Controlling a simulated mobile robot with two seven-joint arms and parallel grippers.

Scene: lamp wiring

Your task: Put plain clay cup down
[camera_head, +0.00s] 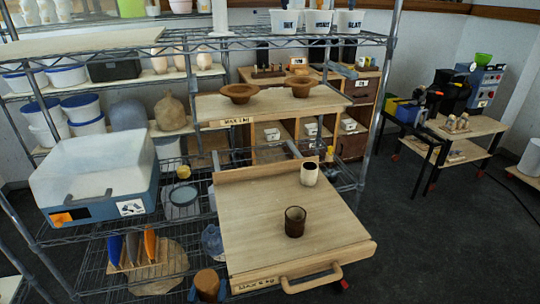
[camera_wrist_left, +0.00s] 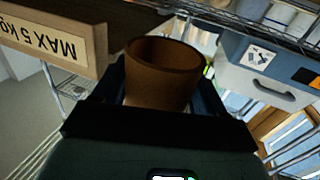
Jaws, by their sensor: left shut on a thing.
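The plain clay cup (camera_wrist_left: 163,75) is brown and fills the middle of the left wrist view, between the dark fingers of my left gripper (camera_wrist_left: 160,98). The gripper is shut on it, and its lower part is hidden. In the head view the held cup (camera_head: 207,278) and my left gripper (camera_head: 208,288) show small at the bottom, just left of the pulled-out wooden board (camera_head: 260,238). A dark brown cup (camera_head: 295,222) and a cream cup (camera_head: 309,173) stand upright on that board. My right gripper is not in view.
The board has a handle (camera_head: 312,279) at its front and bare wood left and right of the dark cup. A blue and white bin (camera_head: 95,185) stands on the rack to the left. Two brown bowls (camera_head: 239,92) sit on a higher shelf (camera_head: 270,107).

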